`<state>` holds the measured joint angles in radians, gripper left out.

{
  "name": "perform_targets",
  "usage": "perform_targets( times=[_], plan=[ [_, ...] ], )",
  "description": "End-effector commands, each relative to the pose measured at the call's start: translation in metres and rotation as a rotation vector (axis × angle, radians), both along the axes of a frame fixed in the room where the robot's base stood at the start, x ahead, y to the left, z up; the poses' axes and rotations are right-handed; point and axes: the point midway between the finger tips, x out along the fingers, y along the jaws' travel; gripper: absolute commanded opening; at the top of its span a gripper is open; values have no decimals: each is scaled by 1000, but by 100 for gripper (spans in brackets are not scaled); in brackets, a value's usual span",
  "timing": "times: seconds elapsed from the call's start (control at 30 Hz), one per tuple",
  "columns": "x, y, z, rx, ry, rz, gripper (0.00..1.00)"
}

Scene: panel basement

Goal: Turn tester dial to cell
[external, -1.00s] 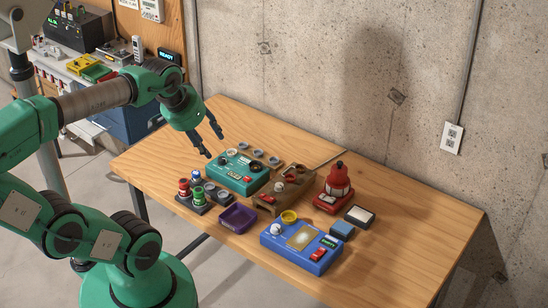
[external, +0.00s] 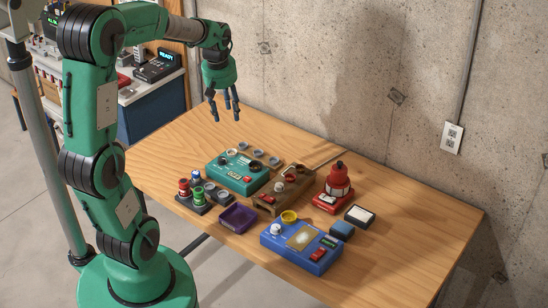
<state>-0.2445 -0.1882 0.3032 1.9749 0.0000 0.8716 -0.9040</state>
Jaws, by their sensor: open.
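My gripper (external: 226,112) is open and empty, pointing down in the air above the back left part of the wooden table. The teal box (external: 232,178) with a dark round dial (external: 255,165), a lighter knob and a small label lies below it. The blue box (external: 299,250) with a white knob (external: 276,229), a pale plate and a small lit display stands at the front. I cannot tell which box is the tester, and the dial markings are too small to read. My gripper touches neither box.
A brown wooden stand (external: 288,195), a red lantern-like device (external: 335,188), a purple tray (external: 238,218) and a rack of small cylinders (external: 198,194) crowd the table's middle. A yellow ring (external: 289,217) sits by the blue box. The table's right side (external: 420,235) is clear.

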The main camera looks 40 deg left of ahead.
Motion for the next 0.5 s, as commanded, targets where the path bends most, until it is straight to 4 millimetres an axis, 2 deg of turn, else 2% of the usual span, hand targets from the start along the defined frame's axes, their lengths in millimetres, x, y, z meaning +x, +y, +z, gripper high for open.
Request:
perform_targets(
  times=[0.2,0.5],
  plan=[
    [37,44,-48,-47,65,252,43],
    [69,96,-116,-89,132,556,43]
  ],
)
